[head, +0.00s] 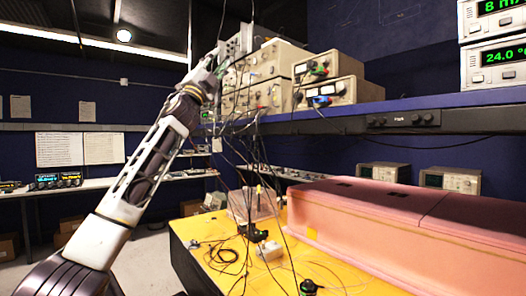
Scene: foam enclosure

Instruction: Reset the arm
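My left arm (150,165) comes in from the lower left and reaches up and to the right. My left gripper (215,62) is at its upper end, high in the picture, in front of the stacked instruments near the shelf. It is small and dark against them, and its fingers cannot be made out clearly. I see nothing clearly held in it. My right arm and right gripper are not in view.
A yellow table (205,235) holds a pink foam enclosure (380,215), a clear box (252,204) and loose cables. Beige instruments (330,92) stand on a blue shelf (350,118) above. Thin cables hang down beside my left gripper. Open floor lies left of the table.

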